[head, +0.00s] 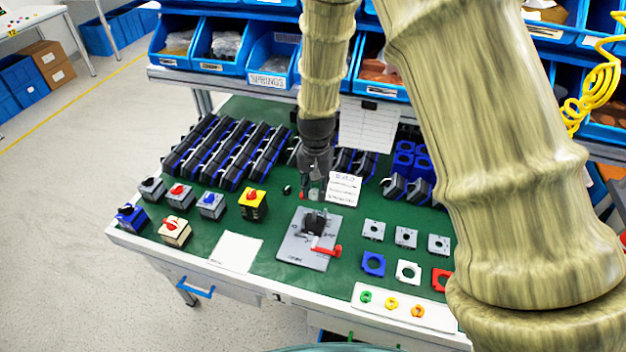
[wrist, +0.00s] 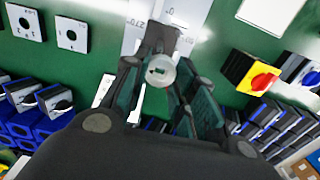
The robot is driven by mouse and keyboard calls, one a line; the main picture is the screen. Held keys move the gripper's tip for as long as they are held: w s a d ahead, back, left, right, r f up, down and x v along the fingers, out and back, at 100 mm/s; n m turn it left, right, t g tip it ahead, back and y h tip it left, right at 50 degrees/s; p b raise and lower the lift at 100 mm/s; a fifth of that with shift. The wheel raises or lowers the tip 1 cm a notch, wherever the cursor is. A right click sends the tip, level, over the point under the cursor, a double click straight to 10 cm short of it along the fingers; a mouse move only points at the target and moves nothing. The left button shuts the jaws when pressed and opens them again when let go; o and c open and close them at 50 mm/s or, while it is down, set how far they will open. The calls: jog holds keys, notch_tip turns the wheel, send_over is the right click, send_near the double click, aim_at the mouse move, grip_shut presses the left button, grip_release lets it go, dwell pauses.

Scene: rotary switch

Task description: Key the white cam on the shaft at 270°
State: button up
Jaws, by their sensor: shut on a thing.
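The white cam (wrist: 161,70) is a small pale disc with a slotted hole, held between the fingertips of my gripper (wrist: 160,76) in the wrist view. In the head view my gripper (head: 314,188) points down behind the grey plate, and the cam (head: 314,194) is a pale spot at its tip. The grey plate (head: 294,248) carries a black switch block (head: 315,222) and a red handle (head: 326,250). The plate (wrist: 178,12) shows angle marks, including 0 and 270, in the wrist view. I cannot make out the shaft, or whether the cam touches it.
A white strip (head: 352,299) at the front right holds green, yellow and orange cams. Switches with knobs, including a yellow one (head: 252,206), stand at left. Square plates (head: 408,271) lie at right. A blank white sheet (head: 236,251) lies at front left. Dark modules (head: 230,150) line the back.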

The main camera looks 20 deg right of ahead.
jog(key=shift+a, duration=0.1)
dwell(0.3)
jog(key=shift+s+f, duration=0.2)
jog(key=shift+f, duration=0.15)
jog(key=shift+f+b, duration=0.7)
jog(key=shift+f, duration=1.35)
jog(key=shift+f+b, duration=0.5)
jog(key=shift+f, duration=0.6)
jog(key=o, duration=0.8)
jog(key=shift+c, duration=0.2)
notch_tip(320, 180, up, 12)
